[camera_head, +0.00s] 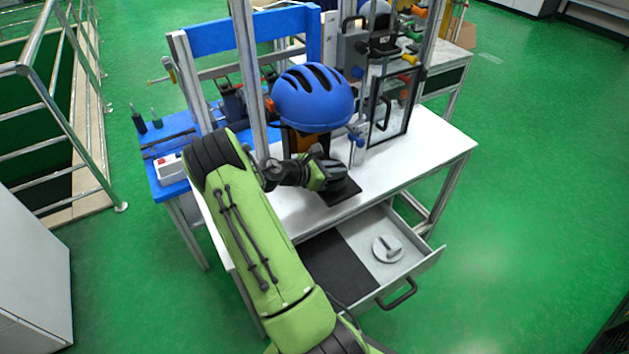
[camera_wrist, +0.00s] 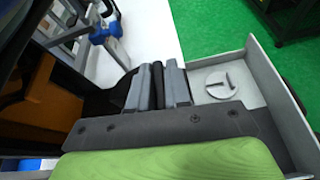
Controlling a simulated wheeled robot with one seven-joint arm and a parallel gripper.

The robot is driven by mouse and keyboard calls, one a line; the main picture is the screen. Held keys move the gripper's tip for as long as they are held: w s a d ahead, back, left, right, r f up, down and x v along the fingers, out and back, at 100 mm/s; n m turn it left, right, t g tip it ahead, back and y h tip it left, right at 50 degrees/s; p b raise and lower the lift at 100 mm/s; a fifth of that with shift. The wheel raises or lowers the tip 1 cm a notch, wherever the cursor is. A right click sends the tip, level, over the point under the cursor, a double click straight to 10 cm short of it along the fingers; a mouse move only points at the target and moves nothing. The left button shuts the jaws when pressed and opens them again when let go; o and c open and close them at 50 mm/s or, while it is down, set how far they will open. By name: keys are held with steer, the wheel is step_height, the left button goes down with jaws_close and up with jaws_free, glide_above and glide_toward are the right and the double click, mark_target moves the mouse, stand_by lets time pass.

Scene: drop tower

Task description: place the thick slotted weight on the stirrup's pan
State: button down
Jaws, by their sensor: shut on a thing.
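My gripper (camera_head: 328,178) is low over the white tabletop, in front of the blue helmet. In the wrist view my gripper (camera_wrist: 158,84) has its two grey fingers closed on a narrow dark upright piece (camera_wrist: 158,74). Its lower part is hidden, so I cannot tell whether it belongs to the thick slotted weight. A flat black piece (camera_head: 342,192) shows on the tabletop just below the gripper. A light grey disc with a slot and raised bar (camera_head: 388,249) lies in the open drawer; the wrist view shows it too (camera_wrist: 219,84). I cannot make out the stirrup's pan.
The drawer (camera_head: 430,262) stands open at the table's front, with a dark section on its left. The blue helmet (camera_head: 313,97) sits between the tower's posts above an orange-brown block (camera_head: 297,139). A framed clear panel (camera_head: 390,108) stands to the right. The tabletop's right end (camera_head: 440,140) is clear.

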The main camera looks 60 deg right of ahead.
steer(key=shift+s+d+r, duration=0.1)
steer(key=shift+s+d, duration=0.2)
steer(key=shift+d, duration=0.3)
steer(key=shift+s+d+r, duration=0.1)
steer(key=shift+s+d, duration=0.2)
steer(key=shift+d, duration=0.25)
steer(key=shift+d+f, duration=0.1)
steer(key=shift+f+b, duration=0.85)
steer(key=shift+f, duration=0.75)
steer(key=shift+f, duration=0.1)
steer(key=c, duration=1.1)
jaws_free()
steer(key=shift+a+f, duration=0.2)
